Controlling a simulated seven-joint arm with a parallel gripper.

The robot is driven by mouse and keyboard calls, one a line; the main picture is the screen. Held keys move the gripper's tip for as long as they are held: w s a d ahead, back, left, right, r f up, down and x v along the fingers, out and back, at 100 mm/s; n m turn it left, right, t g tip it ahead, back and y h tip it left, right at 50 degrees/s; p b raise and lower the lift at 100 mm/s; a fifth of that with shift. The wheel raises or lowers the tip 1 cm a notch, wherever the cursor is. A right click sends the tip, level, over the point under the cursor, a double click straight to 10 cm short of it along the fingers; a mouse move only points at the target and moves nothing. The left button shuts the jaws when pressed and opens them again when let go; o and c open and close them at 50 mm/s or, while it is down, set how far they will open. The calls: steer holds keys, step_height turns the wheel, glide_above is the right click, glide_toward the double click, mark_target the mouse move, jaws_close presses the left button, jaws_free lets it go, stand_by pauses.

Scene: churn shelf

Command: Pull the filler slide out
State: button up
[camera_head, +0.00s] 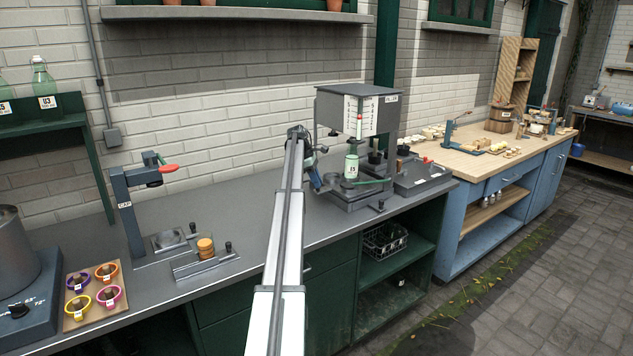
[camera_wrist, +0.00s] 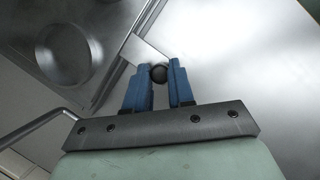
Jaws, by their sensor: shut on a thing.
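The filler (camera_head: 360,110) is a grey box with a number scale on a stand, on the dark grey counter. A green bottle (camera_head: 351,166) with a white label stands under it. My gripper (camera_head: 328,182) is at the left side of the filler's base, small and partly covered by my arm. In the wrist view my gripper (camera_wrist: 158,68) has its blue fingers shut on a dark round knob (camera_wrist: 159,74). A pale bar (camera_wrist: 143,50) runs from the knob toward a grey metal plate (camera_wrist: 98,25) with an empty round recess.
A lever press (camera_head: 128,205) and a small fixture with an orange-brown puck (camera_head: 205,246) stand left on the counter. Another base with a knob (camera_head: 422,177) is right of the filler.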

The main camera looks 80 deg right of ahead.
jaws_close()
steer(key=w+a, duration=0.9)
steer(key=shift+w+a, duration=0.3)
steer(key=shift+w, duration=0.05)
steer(key=o, duration=0.7)
jaws_free()
steer(key=shift+o, duration=0.2)
steer(key=v, duration=1.3)
steer(key=shift+w+r, duration=0.15)
steer(key=shift+r, duration=0.2)
